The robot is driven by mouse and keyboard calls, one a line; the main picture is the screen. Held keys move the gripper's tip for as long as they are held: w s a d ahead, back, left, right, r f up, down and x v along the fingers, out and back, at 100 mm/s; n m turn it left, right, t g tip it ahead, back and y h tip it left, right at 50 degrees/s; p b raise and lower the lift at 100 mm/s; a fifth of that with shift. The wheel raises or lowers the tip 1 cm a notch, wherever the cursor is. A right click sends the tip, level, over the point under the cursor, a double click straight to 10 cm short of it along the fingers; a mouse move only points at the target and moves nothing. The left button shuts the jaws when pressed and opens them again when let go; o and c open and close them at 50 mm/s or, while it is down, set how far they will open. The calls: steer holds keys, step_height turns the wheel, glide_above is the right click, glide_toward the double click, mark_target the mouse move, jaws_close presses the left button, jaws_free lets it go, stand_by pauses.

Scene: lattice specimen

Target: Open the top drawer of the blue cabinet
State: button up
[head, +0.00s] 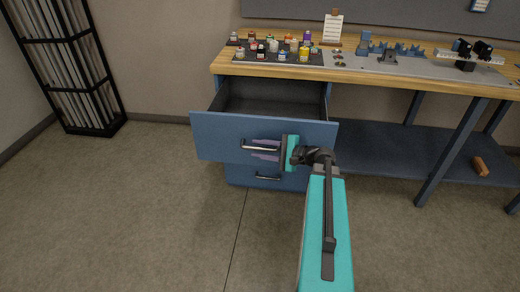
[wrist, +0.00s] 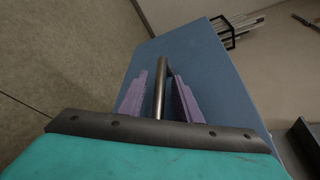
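The blue cabinet (head: 236,174) stands under the left end of the workbench. Its top drawer (head: 222,136) is pulled well out, and its dark, empty-looking inside shows. The drawer front fills the middle of the wrist view (wrist: 205,65). The top drawer's dark bar handle (head: 248,147) shows between my purple fingers in the wrist view (wrist: 160,92). My gripper (head: 265,149) is open around the handle, one finger on each side, with narrow gaps to the bar. The far fingertips lie close to the drawer front; contact cannot be told.
A lower drawer with its own handle (head: 268,177) is shut below. The wooden bench top (head: 222,66) carries a dark tray (head: 240,57) of small bottles, a clipboard and blue parts. A black rack (head: 97,84) stands at the left. The floor in front is clear.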

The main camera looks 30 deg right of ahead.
steer(key=v, duration=1.4)
steer(key=shift+w+d, duration=0.1)
stand_by(0.4)
